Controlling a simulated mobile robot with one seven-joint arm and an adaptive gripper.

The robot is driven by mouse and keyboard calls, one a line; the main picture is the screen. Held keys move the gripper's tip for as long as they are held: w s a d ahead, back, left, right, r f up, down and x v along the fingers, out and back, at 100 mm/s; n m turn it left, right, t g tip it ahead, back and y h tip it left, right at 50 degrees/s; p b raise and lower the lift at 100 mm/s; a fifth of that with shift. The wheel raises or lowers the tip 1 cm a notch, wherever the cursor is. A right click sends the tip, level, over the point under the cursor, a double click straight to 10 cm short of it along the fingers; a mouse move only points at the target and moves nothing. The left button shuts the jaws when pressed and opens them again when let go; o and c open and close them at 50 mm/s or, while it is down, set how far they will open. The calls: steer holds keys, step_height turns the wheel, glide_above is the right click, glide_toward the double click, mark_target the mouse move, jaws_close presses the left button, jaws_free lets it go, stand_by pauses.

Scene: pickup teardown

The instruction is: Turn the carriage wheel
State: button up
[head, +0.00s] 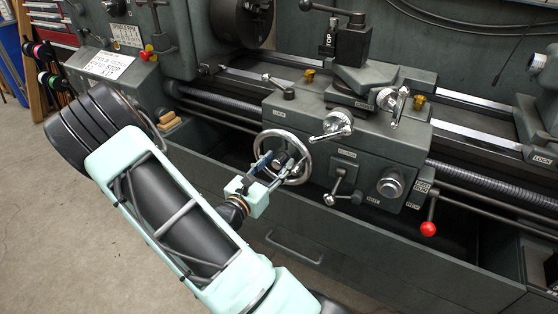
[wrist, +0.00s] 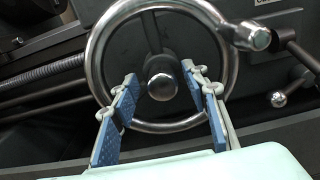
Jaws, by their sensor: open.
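The carriage wheel (head: 303,140) is a shiny metal handwheel on the front of the lathe carriage, left of its middle. In the wrist view the wheel (wrist: 96,62) fills the upper middle, with its round hub (wrist: 161,86) at the centre and a metal handle (wrist: 252,37) at the upper right of the rim. My gripper (head: 271,166) is at the wheel in the head view. In the wrist view my gripper (wrist: 160,95) is open, its two blue-padded fingers to either side of the hub and apart from it. Whether the fingers touch the rim is unclear.
A lever with a red knob (head: 428,229) and a round silver dial (head: 390,184) are right of the wheel. A small ball-ended lever (head: 335,190) is close to its lower right. The chip tray front (head: 330,250) is below. Open floor (head: 40,220) lies left.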

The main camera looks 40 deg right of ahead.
steer(key=v, duration=1)
steer(key=shift+a, duration=0.25)
